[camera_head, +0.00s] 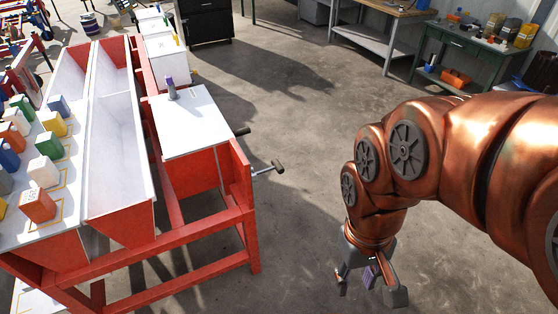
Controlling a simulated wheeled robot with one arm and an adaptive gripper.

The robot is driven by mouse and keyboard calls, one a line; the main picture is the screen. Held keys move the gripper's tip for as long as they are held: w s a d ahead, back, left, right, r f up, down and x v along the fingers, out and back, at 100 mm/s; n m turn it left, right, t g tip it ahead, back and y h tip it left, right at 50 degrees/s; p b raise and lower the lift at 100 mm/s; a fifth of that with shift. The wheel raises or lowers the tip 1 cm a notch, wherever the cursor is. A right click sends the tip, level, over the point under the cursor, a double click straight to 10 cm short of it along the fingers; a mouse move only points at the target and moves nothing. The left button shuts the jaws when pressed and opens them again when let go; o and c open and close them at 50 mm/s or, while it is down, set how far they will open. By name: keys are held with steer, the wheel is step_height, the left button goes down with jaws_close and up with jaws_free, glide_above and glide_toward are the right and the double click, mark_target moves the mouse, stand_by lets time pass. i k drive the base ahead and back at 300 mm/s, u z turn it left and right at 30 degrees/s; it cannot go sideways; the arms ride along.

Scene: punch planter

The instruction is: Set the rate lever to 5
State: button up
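The planter (165,240) is a red frame with white hoppers on the left. A small upright grey and purple piece (171,88) stands on the white top of its nearest box (192,125). I cannot tell whether this piece is the rate lever, and no scale or number is readable. My gripper (369,284) hangs over the floor at lower right, well apart from the planter. Its fingers are spread open. A small purple patch shows between them, and I cannot tell what it is.
A crank with a dark handle (277,167) sticks out from the planter's right side. Several coloured jugs (44,172) stand at the left. A green workbench (455,45) stands at the back right. The concrete floor (300,110) between is clear.

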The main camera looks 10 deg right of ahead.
mark_target(277, 165)
steer(key=k, duration=0.65)
steer(key=z, duration=0.65)
steer(key=i, duration=1.3)
steer(key=u, duration=0.8)
steer(key=i, duration=0.35)
steer(key=u, duration=0.35)
